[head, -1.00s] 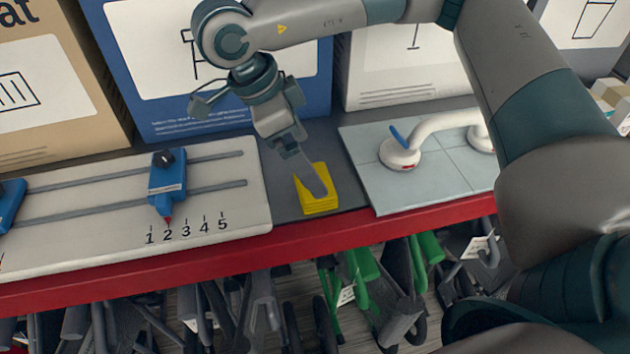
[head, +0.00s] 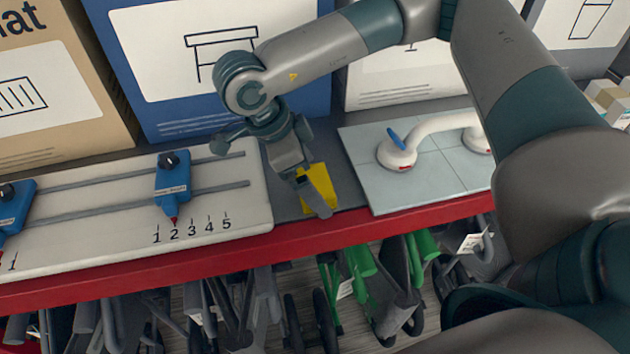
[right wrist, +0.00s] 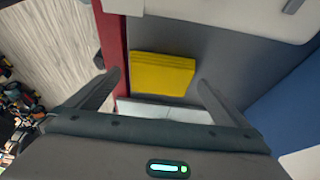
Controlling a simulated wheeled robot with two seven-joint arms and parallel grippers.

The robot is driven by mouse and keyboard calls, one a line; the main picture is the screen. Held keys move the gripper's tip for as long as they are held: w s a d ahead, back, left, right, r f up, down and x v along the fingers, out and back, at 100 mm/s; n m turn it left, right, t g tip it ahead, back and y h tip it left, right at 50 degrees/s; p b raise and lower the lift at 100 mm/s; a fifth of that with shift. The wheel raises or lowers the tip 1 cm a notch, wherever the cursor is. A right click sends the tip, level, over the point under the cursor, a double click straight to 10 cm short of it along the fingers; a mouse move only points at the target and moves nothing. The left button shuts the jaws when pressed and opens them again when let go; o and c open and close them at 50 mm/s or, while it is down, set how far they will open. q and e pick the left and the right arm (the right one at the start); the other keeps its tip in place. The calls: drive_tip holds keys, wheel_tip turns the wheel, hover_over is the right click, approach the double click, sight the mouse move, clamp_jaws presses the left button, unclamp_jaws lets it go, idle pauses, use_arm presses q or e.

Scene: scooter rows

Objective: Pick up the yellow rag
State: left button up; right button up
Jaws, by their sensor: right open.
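The yellow rag (head: 321,186) lies folded flat on the dark grey shelf, between the white board with rails and the pale tiled panel. My right gripper (head: 318,208) is above it in the head view and hides part of it. In the right wrist view the whole rag (right wrist: 162,74) shows ahead of the gripper (right wrist: 158,88). The two fingers stand wide apart, one to each side of the rag, with nothing between them. I cannot tell the exact height above the rag. My left gripper is not in view.
The white board (head: 110,205) with blue sliders (head: 172,185) is to the left. The tiled panel (head: 425,175) with a white suction handle (head: 398,152) is to the right. A red shelf edge (head: 200,255) runs in front, with folded scooters below. Large boxes (head: 225,60) stand behind.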

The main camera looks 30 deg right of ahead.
idle(0.3)
drive_tip(key=c, duration=1.1)
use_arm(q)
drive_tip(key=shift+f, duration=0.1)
use_arm(e)
drive_tip(key=shift+r, duration=0.1)
